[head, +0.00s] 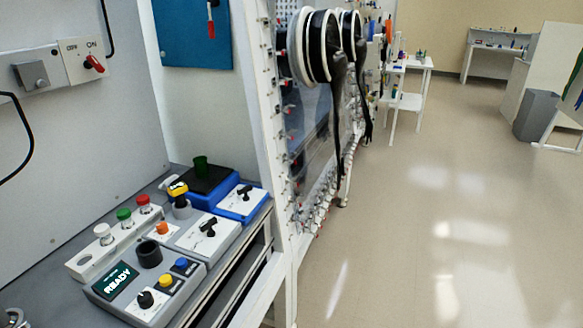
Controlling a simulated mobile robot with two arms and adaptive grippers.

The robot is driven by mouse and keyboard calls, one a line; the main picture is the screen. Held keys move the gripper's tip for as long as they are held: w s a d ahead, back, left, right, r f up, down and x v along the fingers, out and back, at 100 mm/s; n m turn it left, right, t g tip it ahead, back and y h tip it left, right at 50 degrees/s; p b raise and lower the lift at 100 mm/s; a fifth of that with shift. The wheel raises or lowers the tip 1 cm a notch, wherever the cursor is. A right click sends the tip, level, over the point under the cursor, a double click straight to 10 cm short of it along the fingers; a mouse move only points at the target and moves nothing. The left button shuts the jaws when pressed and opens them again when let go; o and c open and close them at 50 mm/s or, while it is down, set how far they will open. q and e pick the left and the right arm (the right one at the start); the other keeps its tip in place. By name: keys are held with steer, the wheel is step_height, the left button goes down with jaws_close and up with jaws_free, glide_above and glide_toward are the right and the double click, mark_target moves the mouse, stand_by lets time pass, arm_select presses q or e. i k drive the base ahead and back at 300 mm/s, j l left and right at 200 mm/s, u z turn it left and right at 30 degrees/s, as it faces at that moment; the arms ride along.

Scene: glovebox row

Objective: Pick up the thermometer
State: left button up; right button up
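I cannot pick out a thermometer with certainty. A small yellow and black device (178,189) stands at the back of the grey bench, in or on a grey round holder (182,208); it is too small to tell what it is. Neither of my grippers can be made out in the head view. A grey part is cut off at the lower left corner, and I cannot tell what it is.
A control box with a READY display (117,281) and a rack of coloured buttons (123,233) crowd the bench. A blue unit with a green cup (201,166) is behind. Glovebox ports (318,47) stick out right of it. The floor (440,220) on the right is clear.

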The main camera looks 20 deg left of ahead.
mark_target(177, 191)
steer(key=u, duration=1.3)
